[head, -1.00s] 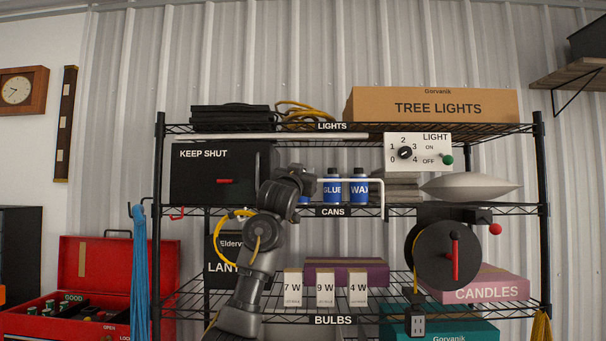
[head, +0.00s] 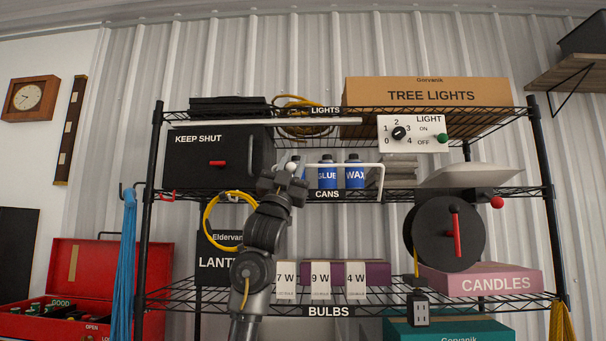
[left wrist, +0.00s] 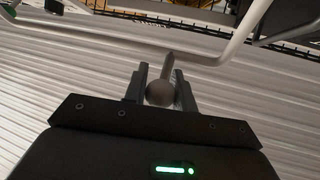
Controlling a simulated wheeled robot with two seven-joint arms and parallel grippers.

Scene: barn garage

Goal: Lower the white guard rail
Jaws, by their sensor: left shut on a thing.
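The white guard rail (head: 345,165) runs across the front of the blue cans on the CANS shelf, with its right end bent down past the shelf edge. My left gripper (head: 285,178) is at the rail's left end. A pale round knob (head: 290,168) shows at its fingers. In the left wrist view, the two fingers (left wrist: 162,90) are shut on the knob (left wrist: 160,93). A short stem joins it to the rail (left wrist: 125,42). The arm hides part of the rail's left end. My right gripper is not in view.
Blue GLUE (head: 327,173) and WAX (head: 354,172) cans stand behind the rail. A black KEEP SHUT box (head: 215,160) is left of the gripper. White bulb boxes (head: 320,280) stand below. A black reel (head: 430,232) with a red handle hangs at the right.

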